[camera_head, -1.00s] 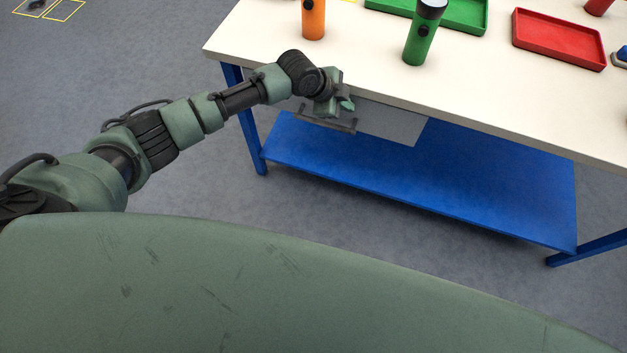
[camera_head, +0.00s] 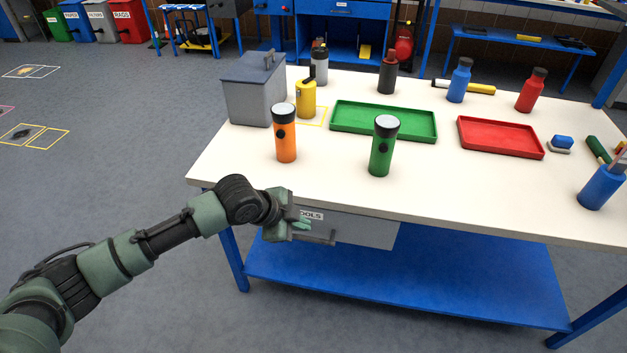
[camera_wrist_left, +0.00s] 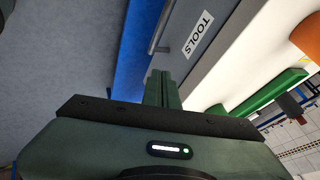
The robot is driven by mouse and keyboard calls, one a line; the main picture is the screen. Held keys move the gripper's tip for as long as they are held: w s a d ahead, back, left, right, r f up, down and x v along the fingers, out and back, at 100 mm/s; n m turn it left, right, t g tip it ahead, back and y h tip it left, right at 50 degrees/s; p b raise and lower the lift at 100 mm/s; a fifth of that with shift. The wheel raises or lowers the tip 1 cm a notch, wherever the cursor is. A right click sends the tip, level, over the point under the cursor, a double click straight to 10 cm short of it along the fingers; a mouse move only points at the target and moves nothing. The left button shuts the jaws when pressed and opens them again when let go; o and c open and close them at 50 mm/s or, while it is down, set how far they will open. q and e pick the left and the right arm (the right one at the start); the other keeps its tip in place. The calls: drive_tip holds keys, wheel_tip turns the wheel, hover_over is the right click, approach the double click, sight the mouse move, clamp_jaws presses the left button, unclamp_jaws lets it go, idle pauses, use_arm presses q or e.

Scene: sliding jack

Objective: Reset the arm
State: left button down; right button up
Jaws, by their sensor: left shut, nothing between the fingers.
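My left arm comes in from the left, and my left gripper (camera_head: 303,224) is at the front of the grey drawer (camera_head: 365,230) under the table's front edge. The drawer has a TOOLS label and a bar handle (camera_head: 318,238). In the left wrist view my left gripper (camera_wrist_left: 163,76) has its fingers together with nothing between them. The drawer front (camera_wrist_left: 185,42) and its handle (camera_wrist_left: 160,28) lie just beyond the fingertips there, and I see a gap between fingers and handle. My right gripper is not in view.
On the white table (camera_head: 440,190) stand an orange flashlight (camera_head: 286,140), a green flashlight (camera_head: 382,150), a grey box (camera_head: 250,100), a green tray (camera_head: 350,128), a red tray (camera_head: 500,148) and several bottles. A blue shelf (camera_head: 420,280) is below.

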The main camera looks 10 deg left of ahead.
use_arm(q)
drive_tip(key=w+a+f+n+y, duration=0.1)
drive_tip(key=a+f+n, duration=0.15)
drive_tip(key=f, duration=0.35)
drive_tip(key=w+a+f+n, duration=0.1)
drive_tip(key=f+n, duration=0.2)
drive_tip(key=f, duration=0.3)
drive_tip(key=s+a+f+n+y, duration=0.1)
drive_tip(key=s+a+f+n, duration=0.2)
drive_tip(key=f, duration=0.5)
drive_tip(key=s+a+f+n+y, duration=0.1)
drive_tip(key=s+a+f, duration=0.2)
drive_tip(key=s+f, duration=0.4)
drive_tip(key=s+a+f+n+g+y, duration=0.1)
drive_tip(key=s+f+n, duration=0.1)
drive_tip(key=s+f, duration=0.7)
drive_tip(key=s+a+f+n+g+y, duration=0.1)
drive_tip(key=s+a+f+n, duration=0.1)
drive_tip(key=s+f, duration=0.7)
drive_tip(key=s+f+g, duration=0.1)
drive_tip(key=s, duration=1)
drive_tip(key=s+d+f+n+g, duration=0.1)
drive_tip(key=s, duration=1)
drive_tip(key=shift+d+f+g, duration=0.2)
drive_tip(key=shift+d+g, duration=0.1)
